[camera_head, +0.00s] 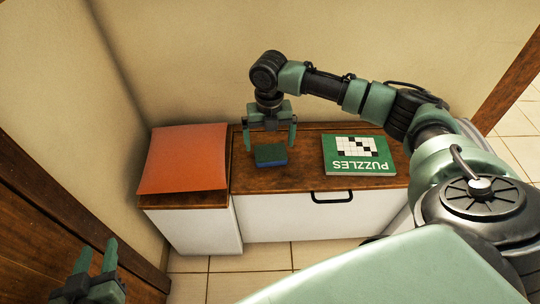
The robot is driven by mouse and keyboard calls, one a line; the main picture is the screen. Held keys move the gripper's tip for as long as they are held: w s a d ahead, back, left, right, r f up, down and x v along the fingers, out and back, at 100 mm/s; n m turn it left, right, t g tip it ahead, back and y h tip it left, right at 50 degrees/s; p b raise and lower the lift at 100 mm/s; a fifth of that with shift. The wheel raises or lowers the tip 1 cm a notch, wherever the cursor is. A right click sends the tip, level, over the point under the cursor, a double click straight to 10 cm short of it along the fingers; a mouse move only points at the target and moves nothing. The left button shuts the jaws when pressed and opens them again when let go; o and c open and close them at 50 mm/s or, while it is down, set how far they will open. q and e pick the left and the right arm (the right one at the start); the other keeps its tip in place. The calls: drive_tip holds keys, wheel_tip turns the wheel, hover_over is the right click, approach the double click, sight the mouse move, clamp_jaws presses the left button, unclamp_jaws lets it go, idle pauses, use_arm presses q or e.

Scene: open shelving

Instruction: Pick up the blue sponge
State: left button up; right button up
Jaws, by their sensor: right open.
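The blue sponge (271,163) lies on the wooden top of the low cabinet, near its left part; its upper face looks dark green and its front edge blue. My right gripper (269,148) points down over the sponge with its fingers apart, one to each side of it in the picture. It is open and holds nothing; I cannot tell the exact height of the fingertips above the cabinet top. My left gripper (98,248) is at the lower left, far from the sponge, with its fingers apart and empty.
A green puzzle book (340,170) lies to the right of the sponge. The wall is close behind. A brown wooden panel (40,215) is near my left gripper. Tiled floor shows in front.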

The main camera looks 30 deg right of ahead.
sight(271, 152)
drive_tip(key=shift+f, duration=0.2)
drive_tip(key=f, duration=0.1)
drive_tip(key=f+b, duration=0.1)
drive_tip(key=f, duration=0.1)
drive_tip(key=f+b, duration=0.1)
drive_tip(key=shift+d+f, duration=0.25)
drive_tip(key=shift+f, duration=0.05)
use_arm(q)
wheel_tip(271, 152, up, 12)
drive_tip(key=w+d+t+h, duration=0.2)
drive_tip(key=t, duration=0.4)
drive_tip(key=shift+f+t, duration=0.25)
drive_tip(key=shift+t, duration=0.15)
use_arm(e)
drive_tip(key=shift+f, duration=0.15)
use_arm(q)
drive_tip(key=shift+w+d, duration=0.1)
use_arm(e)
drive_tip(key=c, duration=1.1)
drive_tip(key=shift+c, duration=0.2)
use_arm(q)
drive_tip(key=shift+f, duration=0.1)
use_arm(e)
drive_tip(key=shift+r, duration=0.2)
